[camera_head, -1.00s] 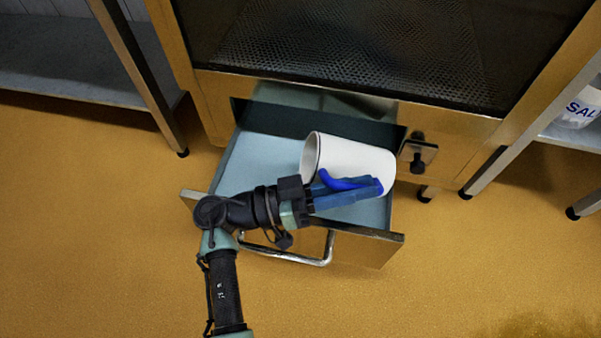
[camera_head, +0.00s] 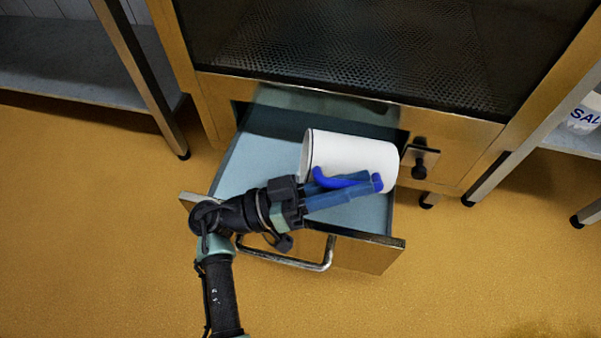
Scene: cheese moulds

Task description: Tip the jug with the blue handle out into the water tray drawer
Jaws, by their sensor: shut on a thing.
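The white jug (camera_head: 350,155) with the blue handle (camera_head: 338,181) lies tipped on its side over the open water tray drawer (camera_head: 245,165). Its mouth is at the left and turned a little away from me, so I cannot see inside. Its base is at the right. My gripper (camera_head: 362,186) comes in from the lower left and is shut on the blue handle, on the near side of the jug. I see no liquid coming out. The drawer's floor is pale and its far part is in shadow.
The drawer's metal handle (camera_head: 290,262) is on its front, below my wrist. A white salt container (camera_head: 583,115) stands on a shelf at the right. The yellow floor in front is clear.

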